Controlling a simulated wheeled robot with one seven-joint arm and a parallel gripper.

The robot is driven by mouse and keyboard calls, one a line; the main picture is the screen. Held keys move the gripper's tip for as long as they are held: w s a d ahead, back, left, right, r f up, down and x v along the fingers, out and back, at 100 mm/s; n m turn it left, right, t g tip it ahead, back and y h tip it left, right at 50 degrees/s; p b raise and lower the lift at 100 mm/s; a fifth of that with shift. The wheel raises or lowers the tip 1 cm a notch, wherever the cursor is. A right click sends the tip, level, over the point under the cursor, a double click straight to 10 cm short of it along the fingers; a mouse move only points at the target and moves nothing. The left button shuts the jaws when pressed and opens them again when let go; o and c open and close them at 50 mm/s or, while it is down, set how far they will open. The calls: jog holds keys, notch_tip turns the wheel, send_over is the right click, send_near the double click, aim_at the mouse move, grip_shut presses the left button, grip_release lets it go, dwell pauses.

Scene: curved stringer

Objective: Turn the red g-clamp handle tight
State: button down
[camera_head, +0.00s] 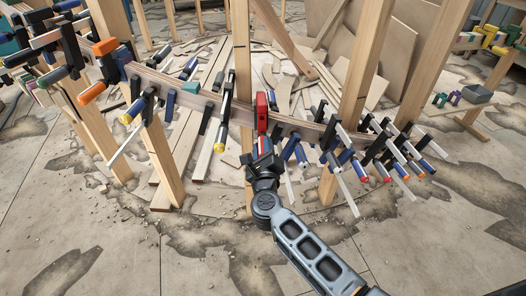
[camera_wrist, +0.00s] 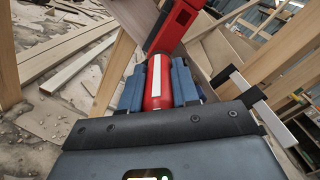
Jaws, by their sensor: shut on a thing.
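The red g-clamp (camera_head: 262,112) sits on the curved wooden stringer (camera_head: 300,128) near the middle of the head view, in front of an upright post. In the wrist view, the red clamp frame (camera_wrist: 178,22) rises at the top centre. Its red handle (camera_wrist: 158,82), with a white stripe, points toward my wrist. My gripper (camera_wrist: 159,85) is shut on the handle, with one blue-padded finger on each side. In the head view my gripper (camera_head: 262,152) is just below the clamp, and the handle is mostly hidden by it.
Several bar clamps with blue handles (camera_head: 375,165) crowd the stringer to the right. Others, with orange (camera_head: 92,93) and yellow ends, stand to the left. Wooden posts (camera_head: 361,75) flank the work. A clamp bar (camera_wrist: 262,105) lies close right of my gripper. Loose boards lie behind.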

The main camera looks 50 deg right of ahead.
jog(key=m+b, duration=0.1)
jog(key=m, duration=0.1)
jog(key=m+b, duration=0.1)
jog(key=m, duration=0.1)
jog(key=shift+f+m, duration=0.2)
jog(key=shift+m, duration=0.1)
jog(key=shift+r+m+b, duration=0.1)
jog(key=shift+m+b, duration=0.9)
jog(key=shift+m, duration=0.8)
jog(key=c, duration=0.8)
grip_release()
jog(key=shift+v, duration=3.95)
